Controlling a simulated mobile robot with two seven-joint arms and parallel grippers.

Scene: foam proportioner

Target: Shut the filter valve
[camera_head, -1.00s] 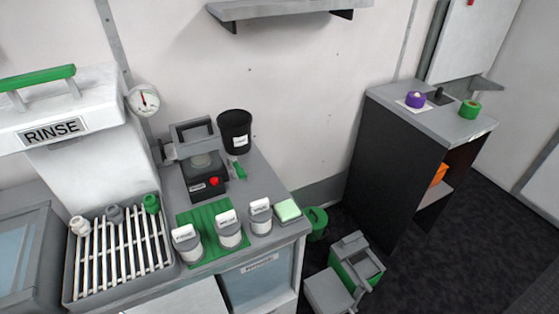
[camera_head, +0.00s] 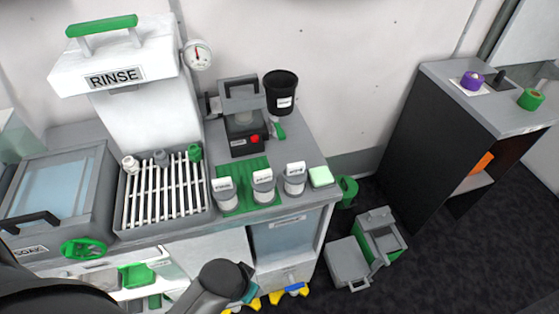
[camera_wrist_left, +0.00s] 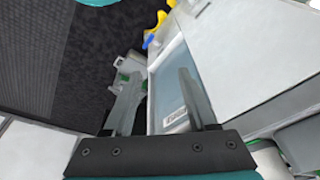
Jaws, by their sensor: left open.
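A green round handwheel (camera_head: 84,250) sits on the front of the soak tank (camera_head: 55,190), at the lower left of the head view. No label marks it as the filter valve, and I cannot tell whether it is open or shut. My left arm crosses the bottom of the head view, to the right of and below the wheel; its fingers do not show clearly there. In the left wrist view my left gripper (camera_wrist_left: 160,78) has its two fingers apart with nothing between them. My right gripper is in neither view.
A slatted rinse tray (camera_head: 165,195) stands beside the tank. Several labelled cups stand on a green mat (camera_head: 246,172). Below the counter are a labelled bluish bin (camera_head: 287,238) and yellow-blue items (camera_head: 290,291). A grey-green box (camera_head: 380,235) stands on the floor.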

